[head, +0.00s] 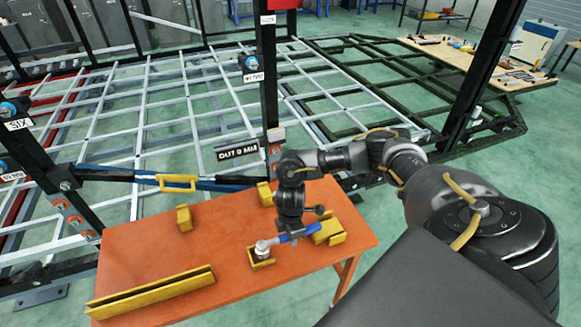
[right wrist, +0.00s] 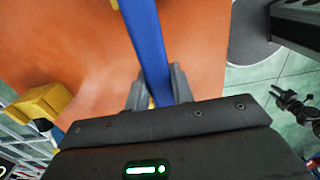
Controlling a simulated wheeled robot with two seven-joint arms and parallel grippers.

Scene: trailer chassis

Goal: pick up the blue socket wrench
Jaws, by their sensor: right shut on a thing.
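The blue socket wrench (head: 294,236) is at the front right of the orange table, its silver socket end (head: 264,247) at a small yellow holder (head: 262,262). I cannot tell whether that end rests in the holder or is just above it. My right gripper (head: 289,230) reaches down from above and is shut on the blue handle. In the right wrist view the blue handle (right wrist: 148,45) runs between the two fingers (right wrist: 157,88). The fingertips are partly hidden in the head view. My left gripper is not in view.
The orange table (head: 215,240) also holds a long yellow bar (head: 150,292) at the front left and several yellow blocks, one (head: 328,231) close beside the wrench. A chassis frame (head: 190,95) stands behind, with a blue-and-black bar (head: 120,174) along the table's far side.

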